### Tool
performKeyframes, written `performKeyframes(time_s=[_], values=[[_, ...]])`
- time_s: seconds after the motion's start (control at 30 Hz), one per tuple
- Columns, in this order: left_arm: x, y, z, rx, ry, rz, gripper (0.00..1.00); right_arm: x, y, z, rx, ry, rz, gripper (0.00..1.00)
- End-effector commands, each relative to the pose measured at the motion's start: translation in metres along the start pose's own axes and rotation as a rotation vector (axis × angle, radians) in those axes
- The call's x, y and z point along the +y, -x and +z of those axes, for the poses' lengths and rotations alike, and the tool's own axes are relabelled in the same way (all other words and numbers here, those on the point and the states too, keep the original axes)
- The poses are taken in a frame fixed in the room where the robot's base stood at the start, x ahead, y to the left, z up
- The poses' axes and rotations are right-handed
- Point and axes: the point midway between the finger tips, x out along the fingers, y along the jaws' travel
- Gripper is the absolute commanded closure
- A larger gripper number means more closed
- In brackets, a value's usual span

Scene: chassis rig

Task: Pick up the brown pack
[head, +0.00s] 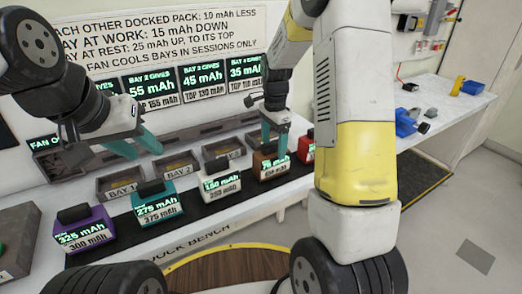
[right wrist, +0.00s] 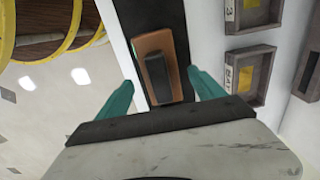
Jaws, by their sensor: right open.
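The brown pack (head: 272,173) stands on the black strip of the bench in the head view, between the white pack and the red pack. In the right wrist view the brown pack (right wrist: 151,50), with its dark raised handle, lies ahead between the fingertips. My right gripper (head: 275,146) is open above the brown pack, with teal fingers on either side of its handle; it also shows in the right wrist view (right wrist: 161,77). No contact is visible. My left gripper (head: 147,153) is open and empty above the bays at left.
A white pack (head: 221,184), teal pack (head: 157,206) and purple pack (head: 84,231) stand in the row to the left. A red pack (head: 307,150) is close on the right, partly hidden by my arm. Open bay trays (head: 120,183) line the back.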

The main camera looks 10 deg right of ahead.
Motion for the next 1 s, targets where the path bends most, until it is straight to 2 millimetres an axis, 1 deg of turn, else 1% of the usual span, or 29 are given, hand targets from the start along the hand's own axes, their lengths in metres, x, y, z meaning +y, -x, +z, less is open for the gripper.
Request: performKeyframes(time_s=[0.4, 0.53, 0.73, 0.87, 0.9, 0.97, 1.0], values=[[0.0, 0.0, 0.0, 0.0, 0.0, 0.0, 0.64, -0.002, -0.056, 0.006, -0.001, 0.002, 0.001, 0.22], [0.0, 0.0, 0.0, 0.0, 0.0, 0.0, 0.64, -0.002, -0.062, 0.006, -0.001, 0.002, -0.001, 0.22], [0.0, 0.0, 0.0, 0.0, 0.0, 0.0, 0.64, -0.002, -0.062, 0.006, 0.0, 0.003, -0.002, 0.22], [0.0, 0.0, 0.0, 0.0, 0.0, 0.0, 0.64, -0.002, -0.062, 0.006, 0.0, 0.003, -0.002, 0.47], [0.0, 0.0, 0.0, 0.0, 0.0, 0.0, 0.64, -0.002, -0.062, 0.006, 0.0, 0.003, -0.002, 0.55], [0.0, 0.0, 0.0, 0.0, 0.0, 0.0, 0.64, -0.002, -0.062, 0.006, 0.0, 0.003, -0.002, 0.67], [0.0, 0.0, 0.0, 0.0, 0.0, 0.0, 0.64, -0.002, -0.062, 0.006, 0.0, 0.003, -0.002, 0.75]])
